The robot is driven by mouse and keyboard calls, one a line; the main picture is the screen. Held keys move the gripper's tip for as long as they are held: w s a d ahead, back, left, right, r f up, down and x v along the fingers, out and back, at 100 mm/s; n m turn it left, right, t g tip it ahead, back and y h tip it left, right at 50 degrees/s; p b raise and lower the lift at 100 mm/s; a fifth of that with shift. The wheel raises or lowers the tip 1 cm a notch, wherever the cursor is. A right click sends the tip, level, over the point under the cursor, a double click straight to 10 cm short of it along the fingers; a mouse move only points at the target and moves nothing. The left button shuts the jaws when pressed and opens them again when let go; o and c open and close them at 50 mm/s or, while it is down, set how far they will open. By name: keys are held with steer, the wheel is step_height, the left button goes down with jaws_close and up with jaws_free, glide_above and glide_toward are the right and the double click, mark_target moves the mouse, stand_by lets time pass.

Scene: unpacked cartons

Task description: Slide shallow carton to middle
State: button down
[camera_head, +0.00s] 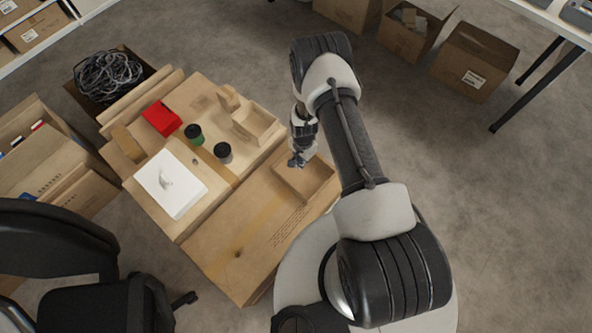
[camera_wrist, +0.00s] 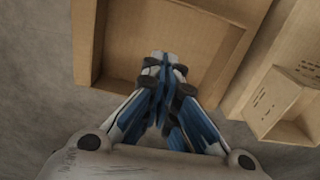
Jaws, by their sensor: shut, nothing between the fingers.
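The shallow carton (camera_head: 311,181) is a low, open, brown cardboard tray. In the head view it lies at the right end of a large closed carton (camera_head: 236,240), near that carton's edge. My gripper (camera_head: 296,162) is at the tray's upper left side in that view. In the wrist view, the open tray (camera_wrist: 125,38) fills the upper middle and looks empty. My gripper's blue and grey fingers (camera_wrist: 162,60) are together over its inside, with nothing between them. I cannot tell whether the fingertips touch the cardboard.
On the adjoining carton stand a small open carton (camera_head: 255,125), a red box (camera_head: 161,118), a green-sided can (camera_head: 194,134), a dark can (camera_head: 223,152) and a white sheet (camera_head: 170,185). A black chair (camera_head: 85,290) is lower left. Floor (camera_head: 480,210) is clear at right.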

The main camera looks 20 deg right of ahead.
mark_target(295, 183)
step_height(295, 183, down, 10)
steer(key=b, duration=0.4)
steer(key=shift+f, duration=0.1)
steer(key=a, duration=0.1)
steer(key=s+a, duration=0.2)
steer(key=shift+r, duration=0.3)
steer(key=shift+s+a, duration=0.1)
steer(key=shift+a, duration=0.1)
